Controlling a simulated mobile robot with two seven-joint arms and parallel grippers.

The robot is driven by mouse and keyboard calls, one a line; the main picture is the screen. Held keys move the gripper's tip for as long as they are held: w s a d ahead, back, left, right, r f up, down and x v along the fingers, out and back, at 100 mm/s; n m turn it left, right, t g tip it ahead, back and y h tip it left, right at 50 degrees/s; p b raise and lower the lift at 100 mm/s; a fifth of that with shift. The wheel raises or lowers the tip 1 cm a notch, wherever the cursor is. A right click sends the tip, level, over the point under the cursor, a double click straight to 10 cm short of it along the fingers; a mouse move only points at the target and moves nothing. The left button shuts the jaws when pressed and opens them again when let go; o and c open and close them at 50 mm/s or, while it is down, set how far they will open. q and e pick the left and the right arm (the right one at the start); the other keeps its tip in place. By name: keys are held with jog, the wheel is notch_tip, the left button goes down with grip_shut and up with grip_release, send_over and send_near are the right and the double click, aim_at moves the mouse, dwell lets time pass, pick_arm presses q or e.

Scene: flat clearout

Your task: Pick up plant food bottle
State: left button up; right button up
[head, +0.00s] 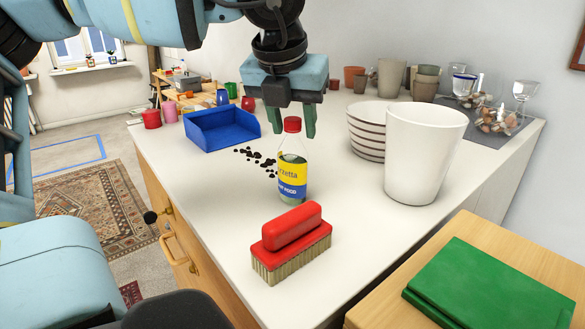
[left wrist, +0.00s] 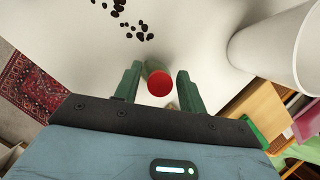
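The plant food bottle (head: 292,172) stands upright on the white counter (head: 229,191), with a red cap and a yellow and blue label. My left gripper (head: 291,120) points down over it with its green fingers apart, one on each side of the cap. In the left wrist view the red cap (left wrist: 159,84) shows between the two open fingers (left wrist: 156,80), with a gap to each finger. My right gripper is not in view.
A red scrubbing brush (head: 291,240) lies in front of the bottle. Dark pellets (head: 262,160) and a blue tray (head: 219,128) are to the left. A green book (head: 500,285) lies at the front right.

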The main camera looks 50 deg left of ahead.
pick_arm(q)
grip_shut()
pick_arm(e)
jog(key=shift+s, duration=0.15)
pick_arm(q)
jog(key=shift+r, duration=0.1)
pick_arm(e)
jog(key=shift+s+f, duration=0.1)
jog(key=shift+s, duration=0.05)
pick_arm(q)
jog(key=shift+w+r, duration=0.1)
jog(key=shift+r, duration=0.45)
notch_tip(320, 180, up, 2)
jog(key=shift+r+b, duration=0.25)
jog(key=shift+b, duration=0.1)
jog(key=s+a, duration=0.3)
jog(key=s, duration=0.4)
jog(key=s+a+r+b, duration=0.1)
jog(key=s+a, duration=0.2)
jog(key=s, duration=0.5)
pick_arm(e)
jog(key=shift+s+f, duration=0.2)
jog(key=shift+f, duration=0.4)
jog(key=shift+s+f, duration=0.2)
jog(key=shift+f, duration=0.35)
pick_arm(q)
jog(key=shift+a+r, duration=0.1)
